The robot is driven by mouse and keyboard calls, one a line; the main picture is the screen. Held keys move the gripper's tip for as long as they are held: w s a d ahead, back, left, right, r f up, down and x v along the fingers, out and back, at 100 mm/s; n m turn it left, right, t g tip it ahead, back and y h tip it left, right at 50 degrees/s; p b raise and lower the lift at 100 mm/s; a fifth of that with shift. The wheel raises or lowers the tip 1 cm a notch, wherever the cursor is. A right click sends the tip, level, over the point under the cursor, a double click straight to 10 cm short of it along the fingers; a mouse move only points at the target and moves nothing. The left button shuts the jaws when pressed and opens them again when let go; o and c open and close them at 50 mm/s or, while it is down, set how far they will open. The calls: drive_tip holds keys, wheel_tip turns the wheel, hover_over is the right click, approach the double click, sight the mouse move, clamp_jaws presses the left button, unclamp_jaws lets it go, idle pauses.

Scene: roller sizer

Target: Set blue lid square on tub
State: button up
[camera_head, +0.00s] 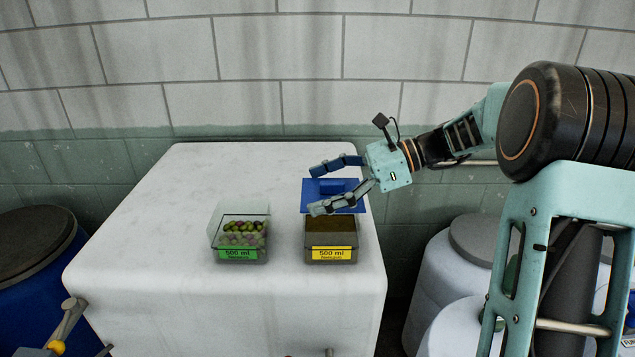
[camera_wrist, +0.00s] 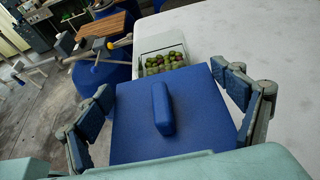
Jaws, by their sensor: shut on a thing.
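A square blue lid (camera_head: 318,188) with a raised bar handle is in my gripper (camera_head: 316,190). It also shows in the wrist view (camera_wrist: 195,110), with one finger along each side edge. In the head view the lid appears behind and partly above the yellow-labelled tub (camera_head: 331,254); its exact height is unclear. That tub is open, with a dark brown inside. A second clear tub with a green label (camera_head: 240,254) stands to its left and holds olives. It shows beyond the lid in the wrist view (camera_wrist: 150,44). The lid hides the yellow-labelled tub there.
Both tubs stand on a white block-like table (camera_head: 165,240), clear on its left and at the back. A blue drum (camera_head: 30,290) is on the left, and white drums (camera_head: 440,275) stand on the right. A block wall (camera_head: 290,45) is behind.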

drive_tip(key=shift+f+b, duration=0.4)
drive_tip(key=shift+f, duration=1.5)
drive_tip(key=shift+f+p, duration=0.45)
drive_tip(key=shift+p, duration=0.3)
idle(1.0)
drive_tip(key=o, duration=1)
drive_tip(key=shift+c, duration=0.2)
drive_tip(key=shift+d, duration=0.1)
